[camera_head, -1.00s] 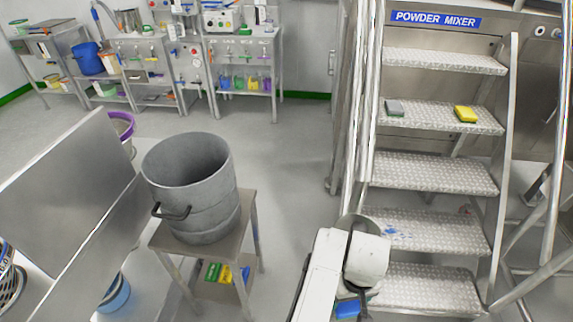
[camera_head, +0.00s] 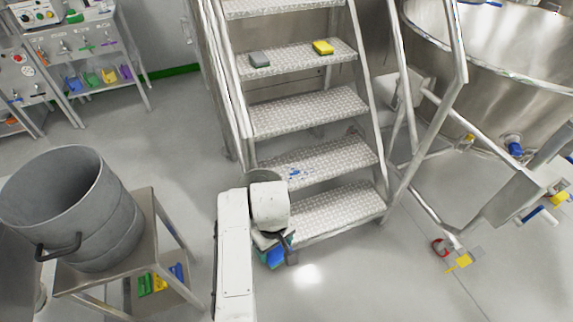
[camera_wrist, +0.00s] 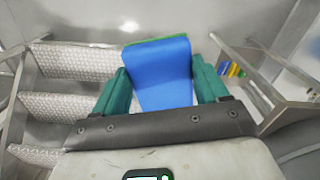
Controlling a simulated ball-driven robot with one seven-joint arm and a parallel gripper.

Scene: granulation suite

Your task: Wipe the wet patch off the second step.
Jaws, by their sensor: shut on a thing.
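My gripper (camera_head: 270,241) is beside the left end of the lowest step, in front of the stair. It is shut on a blue sponge (camera_wrist: 163,75) with a green layer on its far side; the sponge (camera_head: 276,257) also shows low under my wrist in the head view. In the wrist view the teal fingers grip it from both sides. The second step (camera_head: 340,155) from the floor is patterned metal. A small bluish wet patch (camera_head: 295,173) lies on its left part, just past my wrist. The sponge is apart from the patch.
Stair rails (camera_head: 374,110) flank the steps. A stand (camera_head: 145,215) with a large metal pot (camera_head: 85,210) is at left.

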